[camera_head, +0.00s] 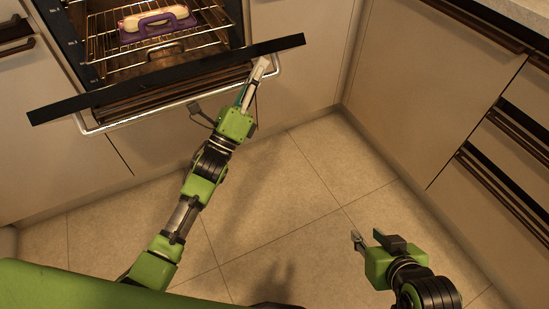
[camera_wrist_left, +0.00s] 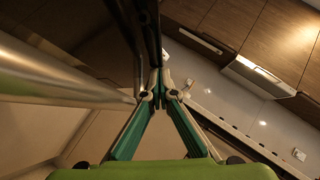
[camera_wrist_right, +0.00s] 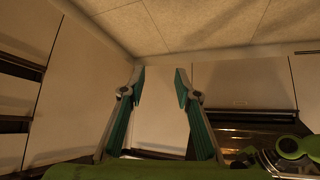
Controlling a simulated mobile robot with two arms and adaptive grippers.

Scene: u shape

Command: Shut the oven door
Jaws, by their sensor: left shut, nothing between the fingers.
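The oven door (camera_head: 170,78) is partly open, its dark top edge slanting across the front of the lit oven (camera_head: 100,45). Its metal handle (camera_head: 150,112) runs along the door's outer side and shows as a thick bar in the left wrist view (camera_wrist_left: 60,78). My left gripper (camera_head: 262,66) is shut and empty at the right end of the door, close to the handle; I cannot tell whether it touches. Its closed fingertips show in the left wrist view (camera_wrist_left: 158,85), beside the dark door panel. My right gripper (camera_head: 367,240) is open and empty above the floor, away from the door.
Inside the oven, a purple holder (camera_head: 150,28) with a pale, long item sits on a wire rack (camera_head: 105,50). Cabinets (camera_head: 430,80) with dark drawer handles stand along the right. The tiled floor (camera_head: 290,190) between is clear.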

